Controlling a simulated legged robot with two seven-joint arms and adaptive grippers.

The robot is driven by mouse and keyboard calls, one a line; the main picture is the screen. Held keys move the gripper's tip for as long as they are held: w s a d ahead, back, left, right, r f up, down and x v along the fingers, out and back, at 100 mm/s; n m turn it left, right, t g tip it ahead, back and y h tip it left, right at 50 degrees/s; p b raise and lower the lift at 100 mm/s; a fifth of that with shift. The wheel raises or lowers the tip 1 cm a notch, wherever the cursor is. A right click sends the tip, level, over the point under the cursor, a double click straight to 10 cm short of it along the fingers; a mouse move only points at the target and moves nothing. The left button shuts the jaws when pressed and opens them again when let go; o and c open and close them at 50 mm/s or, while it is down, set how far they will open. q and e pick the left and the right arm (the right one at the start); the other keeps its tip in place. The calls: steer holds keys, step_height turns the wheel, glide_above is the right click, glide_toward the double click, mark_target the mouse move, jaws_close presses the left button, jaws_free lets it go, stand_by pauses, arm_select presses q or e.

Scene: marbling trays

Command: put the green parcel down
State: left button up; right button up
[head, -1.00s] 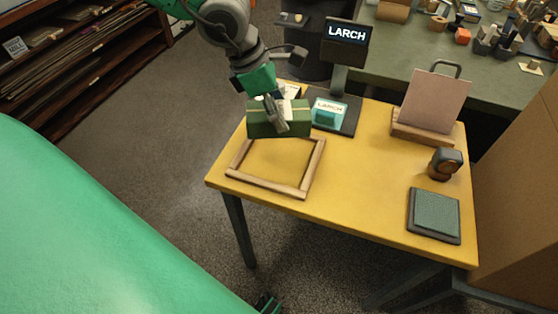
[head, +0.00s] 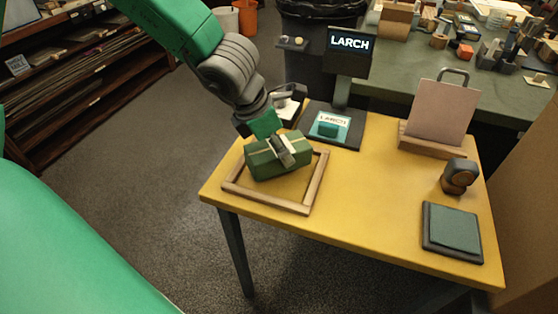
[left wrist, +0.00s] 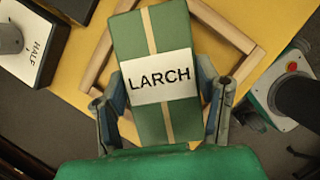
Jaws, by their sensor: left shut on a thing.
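The green parcel (head: 264,163) is a box with a tan stripe. In the left wrist view the parcel (left wrist: 155,40) carries a white label reading LARCH. My left gripper (head: 284,150) is shut on it, one finger on each side; both fingers of the gripper (left wrist: 162,110) also show in the left wrist view. The parcel is tilted in the head view and is over the wooden frame (head: 315,184) lying on the yellow table (head: 370,200). I cannot tell whether its underside touches the table. My right gripper is not in view.
A dark stand with a LARCH sign (head: 349,42) and a teal-and-white card stands behind the frame. A clipboard in a wooden holder (head: 430,143), a dark rounded device (head: 459,175) and a green pad (head: 454,230) are at the right. The table's middle is clear.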

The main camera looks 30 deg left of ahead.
arm_select(q)
step_height(320, 180, down, 3)
steer(key=shift+r+b, duration=0.1)
steer(key=shift+b, duration=0.6)
steer(key=o, duration=1.4)
steer(key=shift+r, duration=0.1)
steer(key=p+v, duration=0.7)
steer(key=v, duration=0.5)
